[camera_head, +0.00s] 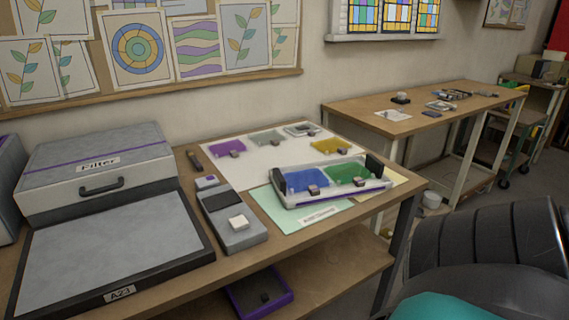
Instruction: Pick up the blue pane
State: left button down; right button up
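The blue pane (307,180) lies in a white tray (328,197) with dark end blocks, on the near right part of the wooden workbench. A small pinkish-brown block shows at its front edge. A green pane (346,174) lies to its right in the same tray, with a similar small block. Neither of my grippers is in view.
Purple (228,147) and yellow (331,145) panes lie on a white sheet behind the tray. A grey device (233,222) stands left of it. A filter box (98,174) and a framed panel (106,252) fill the bench's left. A second table (440,103) stands behind right.

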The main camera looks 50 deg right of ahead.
aim_at(311, 180)
jog(key=z, duration=1.85)
jog(key=i+l+u, duration=0.1)
jog(key=l, duration=0.25)
jog(key=i+l, duration=0.2)
jog(key=l, duration=0.2)
jog(key=i+l+u, duration=0.15)
jog(key=l, duration=0.2)
jog(key=i+l+u, duration=0.1)
jog(key=l, duration=0.3)
jog(key=i+l, duration=0.15)
jog(key=l, duration=0.25)
jog(key=i+l+u, duration=0.15)
jog(key=l, duration=0.25)
